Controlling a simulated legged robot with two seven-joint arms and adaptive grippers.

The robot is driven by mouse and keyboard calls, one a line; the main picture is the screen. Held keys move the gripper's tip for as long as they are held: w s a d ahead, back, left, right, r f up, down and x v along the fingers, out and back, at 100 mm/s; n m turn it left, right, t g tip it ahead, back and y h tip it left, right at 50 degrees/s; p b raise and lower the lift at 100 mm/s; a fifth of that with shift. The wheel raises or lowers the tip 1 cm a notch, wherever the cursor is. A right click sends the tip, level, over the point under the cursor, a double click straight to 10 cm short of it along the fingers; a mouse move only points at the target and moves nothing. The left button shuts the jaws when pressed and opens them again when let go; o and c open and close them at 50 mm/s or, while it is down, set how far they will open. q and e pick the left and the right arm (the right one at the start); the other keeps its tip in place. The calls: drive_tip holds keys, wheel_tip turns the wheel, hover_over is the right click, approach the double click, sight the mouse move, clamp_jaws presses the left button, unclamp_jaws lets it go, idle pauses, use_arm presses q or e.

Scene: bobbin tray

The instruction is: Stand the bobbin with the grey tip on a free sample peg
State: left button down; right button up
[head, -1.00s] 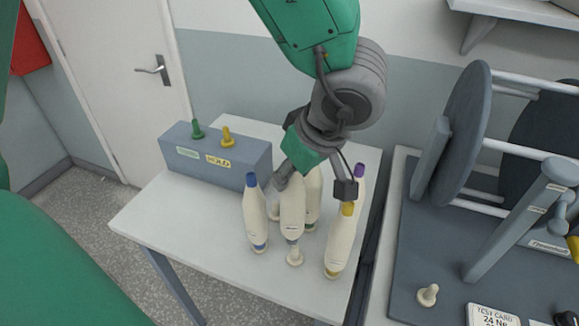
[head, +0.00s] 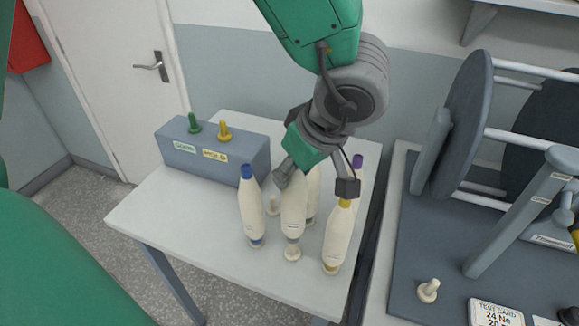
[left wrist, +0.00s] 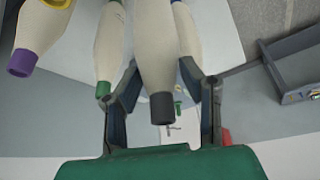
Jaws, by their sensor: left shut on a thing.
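My left gripper (head: 315,182) is shut on a pale bobbin (head: 293,208) near its upper end. The bobbin is upright, and its tip is hidden by the gripper in the head view. In the left wrist view the bobbin (left wrist: 158,50) shows its dark grey tip (left wrist: 162,108) between the fingers (left wrist: 160,85). Its lower end is right over a pale peg (head: 292,253) at the front of the white table; I cannot tell whether they touch. Another bare peg (head: 273,207) stands behind it to the left. My right gripper is out of view.
A blue-tipped bobbin (head: 251,212) stands close on the left, a yellow-tipped one (head: 338,237) on the right. A purple-tipped one (head: 357,161) and a green-tipped one (left wrist: 110,45) are also close. A grey box (head: 215,152) stands at the back left. The table's left front is clear.

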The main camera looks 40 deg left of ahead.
use_arm(q)
drive_tip(key=shift+d+r, duration=0.1)
drive_tip(key=shift+d, duration=0.7)
drive_tip(key=shift+a+p, duration=0.4)
drive_tip(key=shift+a, duration=0.3)
drive_tip(key=shift+d, duration=0.8)
drive_tip(key=shift+a+p, duration=0.45)
drive_tip(key=shift+a, duration=0.4)
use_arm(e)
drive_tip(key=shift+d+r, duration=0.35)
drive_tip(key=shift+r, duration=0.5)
use_arm(q)
drive_tip(key=shift+a, duration=0.4)
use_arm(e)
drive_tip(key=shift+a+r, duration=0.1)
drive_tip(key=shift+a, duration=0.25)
use_arm(q)
drive_tip(key=shift+d, duration=0.15)
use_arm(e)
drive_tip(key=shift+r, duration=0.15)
